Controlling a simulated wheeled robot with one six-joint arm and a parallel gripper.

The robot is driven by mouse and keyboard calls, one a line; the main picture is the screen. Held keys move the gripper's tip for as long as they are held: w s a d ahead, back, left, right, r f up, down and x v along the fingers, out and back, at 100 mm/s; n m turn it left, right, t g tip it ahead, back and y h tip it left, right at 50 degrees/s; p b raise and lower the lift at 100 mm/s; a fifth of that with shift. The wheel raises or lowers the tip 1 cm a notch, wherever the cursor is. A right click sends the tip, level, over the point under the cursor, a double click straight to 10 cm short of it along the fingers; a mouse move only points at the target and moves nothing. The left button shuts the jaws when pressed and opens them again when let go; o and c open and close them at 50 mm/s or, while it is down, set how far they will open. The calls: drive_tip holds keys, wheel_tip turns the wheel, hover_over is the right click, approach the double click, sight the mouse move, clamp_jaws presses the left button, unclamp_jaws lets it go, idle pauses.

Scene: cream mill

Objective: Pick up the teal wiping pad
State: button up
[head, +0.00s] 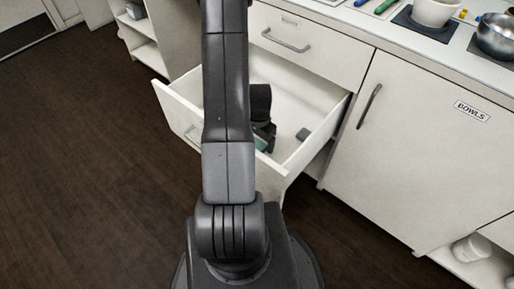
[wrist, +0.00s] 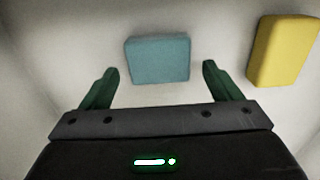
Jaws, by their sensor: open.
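The teal wiping pad (wrist: 158,60) lies flat on the pale floor of the open drawer. In the wrist view it sits just ahead of and between the green fingers of my gripper (wrist: 160,69), which are spread apart with nothing held. A gap shows on each side of the pad. In the head view my gripper (head: 266,135) reaches down inside the drawer, and my arm hides much of the interior. I cannot clearly make out the teal pad there.
A yellow pad (wrist: 283,50) lies right of the teal one. The open drawer (head: 305,153) has raised walls around my gripper. A cabinet door labelled BOWLS (head: 425,140) is shut at right. Dark floor is clear at left.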

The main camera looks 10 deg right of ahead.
sight(259, 143)
drive_tip(key=shift+f, duration=0.3)
drive_tip(key=c, duration=1.1)
drive_tip(key=shift+o, duration=0.2)
drive_tip(key=shift+r, duration=0.15)
wheel_tip(259, 143, up, 10)
drive_tip(key=p, duration=0.2)
